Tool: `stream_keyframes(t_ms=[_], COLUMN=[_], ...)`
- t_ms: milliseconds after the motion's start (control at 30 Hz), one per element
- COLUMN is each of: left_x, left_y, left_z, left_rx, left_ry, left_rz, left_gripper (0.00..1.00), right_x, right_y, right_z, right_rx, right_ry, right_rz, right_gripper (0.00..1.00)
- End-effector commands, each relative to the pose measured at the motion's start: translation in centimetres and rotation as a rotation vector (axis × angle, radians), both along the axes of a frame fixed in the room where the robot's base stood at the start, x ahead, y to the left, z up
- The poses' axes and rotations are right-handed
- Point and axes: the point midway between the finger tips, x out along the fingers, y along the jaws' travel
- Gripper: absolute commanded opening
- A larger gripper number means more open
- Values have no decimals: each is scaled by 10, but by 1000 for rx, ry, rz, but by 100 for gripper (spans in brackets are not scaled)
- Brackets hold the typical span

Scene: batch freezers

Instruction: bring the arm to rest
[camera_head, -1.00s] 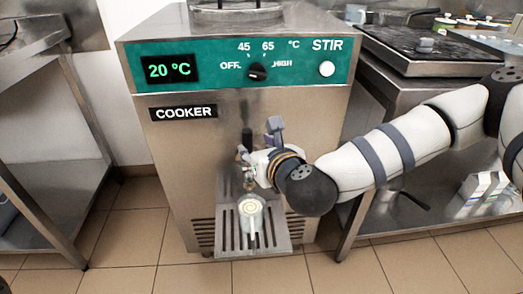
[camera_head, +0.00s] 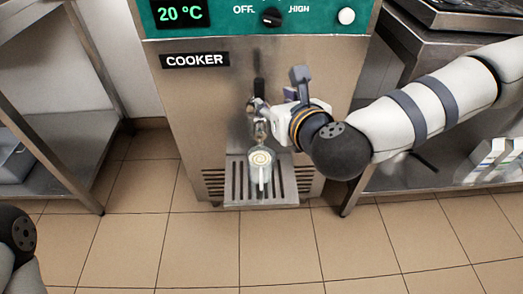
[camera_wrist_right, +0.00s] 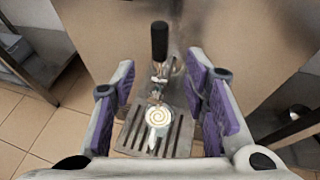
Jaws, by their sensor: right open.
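My right arm (camera_head: 435,100) reaches in from the right side of the head view. My right gripper (camera_head: 268,108) is at the front of the cooker, close to its spout. In the right wrist view the purple-padded fingers (camera_wrist_right: 163,100) stand wide apart with nothing held between them. A light cup (camera_head: 261,160) with a swirl on top stands on the drip tray under the spout; it also shows in the right wrist view (camera_wrist_right: 157,117). Part of my left arm (camera_head: 17,235) shows at the lower left; its gripper is out of view.
The cooker (camera_head: 190,110) has a black tap handle (camera_head: 259,88) and a slotted drip tray (camera_head: 283,188). A steel table (camera_head: 60,100) stands at the left. A steel shelf (camera_head: 400,180) with cartons (camera_head: 487,160) is at the right. The tiled floor in front is clear.

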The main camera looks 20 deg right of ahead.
Motion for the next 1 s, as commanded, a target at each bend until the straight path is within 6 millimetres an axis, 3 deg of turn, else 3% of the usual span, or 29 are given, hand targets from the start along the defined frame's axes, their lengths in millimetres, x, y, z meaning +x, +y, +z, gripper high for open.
stream_keyframes(t_ms=[267,367,467,533,633,700,800,900,1000], left_x=[0,4,14,23,36,47,62,73,79], left_y=[0,0,0,0,0,0,-1,-1,-1], left_z=[0,6,19,30,45,57,72,83,89], left_rx=[0,0,0,-1,-1,0,-1,-1,-1], left_ry=[-1,-13,-43,-72,-115,-150,-201,-241,-261], left_rz=[0,0,1,3,4,5,7,7,8], left_gripper=[78,78,78,78,78,78,78,78,78], right_x=[-1,-16,-64,-117,-204,-268,-349,-404,-433], right_y=[1,18,53,72,78,66,32,-8,-35], right_z=[-1,-21,-70,-110,-155,-176,-188,-186,-181], right_rx=[-5,-113,-396,-635,-950,-1144,-1352,-1452,-1476], right_ry=[3,61,186,271,335,339,277,175,83], right_rz=[5,113,414,709,1173,1523,2014,2412,2660], right_gripper=[41,41,41,41,41,41,41,41,41])
